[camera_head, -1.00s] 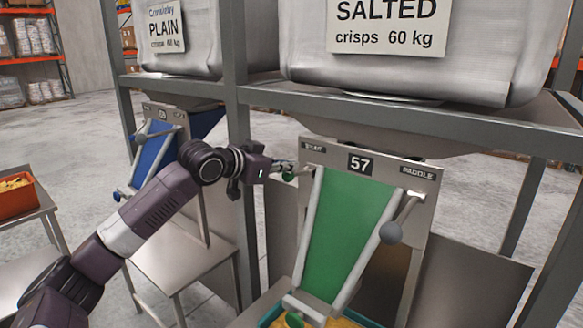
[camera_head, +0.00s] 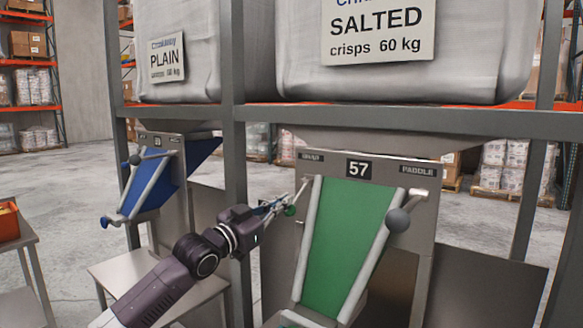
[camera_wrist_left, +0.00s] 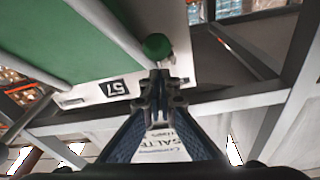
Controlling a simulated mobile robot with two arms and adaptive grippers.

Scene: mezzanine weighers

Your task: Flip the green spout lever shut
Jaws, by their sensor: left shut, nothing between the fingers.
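The green-knobbed spout lever (camera_head: 290,210) hangs at the upper left of the steel panel marked 57 (camera_head: 359,168), beside the green chute (camera_head: 345,240). Its rod slants down and left from the pivot. My left gripper (camera_head: 277,204) is shut and empty, its tips at the knob from the left. In the left wrist view the round green knob (camera_wrist_left: 157,46) sits just beyond my closed fingertips (camera_wrist_left: 158,84). I cannot tell whether they touch. My right gripper is out of view.
A paddle lever with a grey ball (camera_head: 398,219) is on the panel's right. A grey frame post (camera_head: 234,130) stands close to my left arm. A blue chute (camera_head: 150,185) and a steel table (camera_head: 105,272) are at left. Large bags hang above.

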